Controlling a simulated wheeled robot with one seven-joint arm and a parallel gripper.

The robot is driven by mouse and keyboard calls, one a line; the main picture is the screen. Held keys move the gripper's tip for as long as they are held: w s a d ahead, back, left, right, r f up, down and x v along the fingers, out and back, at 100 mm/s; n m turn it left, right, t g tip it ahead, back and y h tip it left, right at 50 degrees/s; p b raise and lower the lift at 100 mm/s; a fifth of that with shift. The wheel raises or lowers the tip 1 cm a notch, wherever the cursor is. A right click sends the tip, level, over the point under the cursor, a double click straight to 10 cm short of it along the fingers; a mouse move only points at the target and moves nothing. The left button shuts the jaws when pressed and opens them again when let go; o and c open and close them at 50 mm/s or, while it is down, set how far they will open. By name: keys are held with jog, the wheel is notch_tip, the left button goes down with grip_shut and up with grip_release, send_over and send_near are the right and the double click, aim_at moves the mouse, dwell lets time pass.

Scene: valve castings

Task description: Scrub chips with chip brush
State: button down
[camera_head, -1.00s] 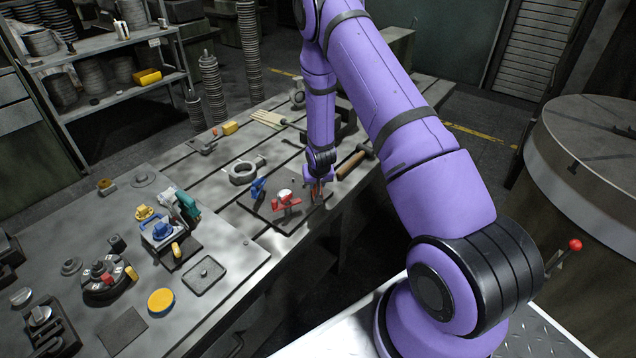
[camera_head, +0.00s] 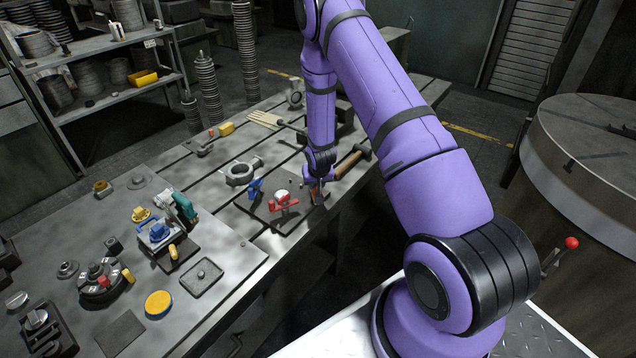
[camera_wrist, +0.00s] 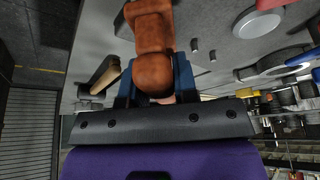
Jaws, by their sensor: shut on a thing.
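My gripper (camera_head: 317,186) is at the near edge of the long slotted table (camera_head: 215,205), low over the right end of a dark plate. The bristles are hidden in both views. Two small dark bits (camera_wrist: 203,50) show on the grey surface beside the handle; I cannot tell whether they are chips.
A red-handled part (camera_head: 283,203) and a blue part (camera_head: 255,188) stand just left of my gripper. A metal ring (camera_head: 240,175) lies behind them. A wooden-handled tool (camera_head: 348,162) lies to the right. Several fittings crowd the table's left part.

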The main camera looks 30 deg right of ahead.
jog(key=shift+w+a, duration=0.2)
jog(key=shift+a, duration=0.3)
jog(key=shift+s+d, duration=0.35)
jog(key=shift+d, duration=0.45)
jog(key=shift+a, duration=0.1)
jog(key=shift+w+a+f, duration=0.1)
jog(key=shift+w+a, duration=0.2)
jog(key=shift+a, duration=0.4)
jog(key=shift+r, duration=3.55)
